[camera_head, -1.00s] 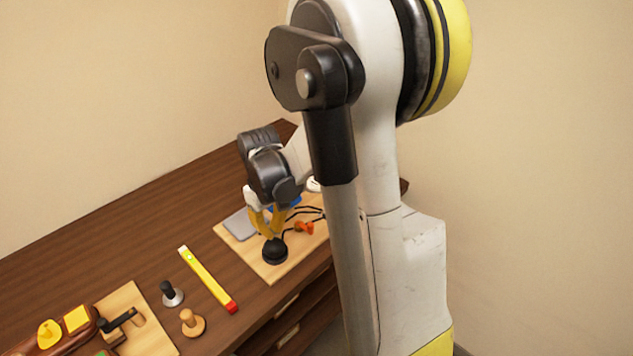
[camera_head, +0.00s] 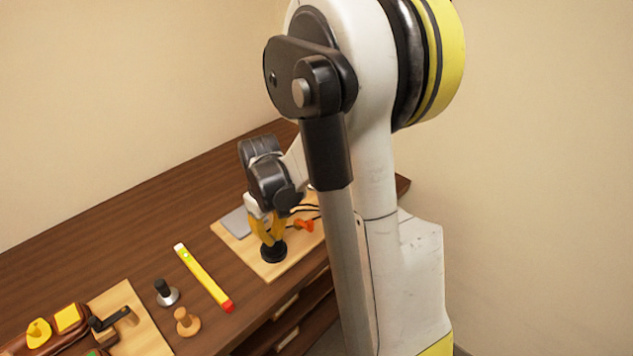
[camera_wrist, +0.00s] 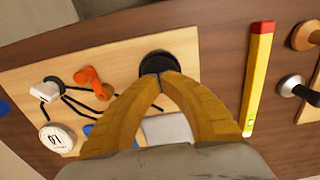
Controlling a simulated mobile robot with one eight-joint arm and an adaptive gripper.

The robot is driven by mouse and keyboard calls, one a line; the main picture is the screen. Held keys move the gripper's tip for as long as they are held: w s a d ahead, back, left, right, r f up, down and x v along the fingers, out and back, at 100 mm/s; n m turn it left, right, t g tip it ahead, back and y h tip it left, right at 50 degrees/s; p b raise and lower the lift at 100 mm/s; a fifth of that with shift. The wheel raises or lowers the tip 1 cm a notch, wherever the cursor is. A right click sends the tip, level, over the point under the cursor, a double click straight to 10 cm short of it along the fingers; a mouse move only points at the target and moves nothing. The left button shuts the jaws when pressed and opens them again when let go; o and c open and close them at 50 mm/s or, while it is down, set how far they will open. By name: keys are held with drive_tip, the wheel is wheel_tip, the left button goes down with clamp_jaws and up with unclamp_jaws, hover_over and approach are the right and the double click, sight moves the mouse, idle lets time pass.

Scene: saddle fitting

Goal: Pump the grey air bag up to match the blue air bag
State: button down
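The black pump bulb (camera_head: 273,254) sits near the front corner of a light wooden board (camera_head: 288,262). It also shows in the wrist view (camera_wrist: 185,65). My gripper (camera_head: 268,242) points down at the bulb with its yellow fingertips together (camera_wrist: 160,76). The tips appear to press on the bulb's top, which looks low and flat. The grey air bag (camera_head: 236,222) lies flat behind the gripper; it shows partly between the fingers in the wrist view (camera_wrist: 168,128). The blue air bag (camera_wrist: 99,131) is mostly hidden by a finger there. Its height cannot be told.
On the board are an orange valve (camera_wrist: 90,79), black hoses, a white fitting (camera_wrist: 48,93) and a white round dial (camera_wrist: 57,137). A yellow level (camera_head: 204,277), a black-topped knob (camera_head: 166,292) and a wooden knob (camera_head: 186,321) stand left of the board.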

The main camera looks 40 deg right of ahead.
drive_tip(key=shift+f+b, duration=0.6)
drive_tip(key=shift+f, duration=0.2)
drive_tip(key=shift+r, duration=0.2)
drive_tip(key=shift+r+p, duration=2.05)
drive_tip(key=shift+r, duration=0.45)
wheel_tip(320, 180, up, 5)
drive_tip(key=p, duration=0.3)
drive_tip(key=shift+p, duration=0.3)
drive_tip(key=shift+a, duration=0.1)
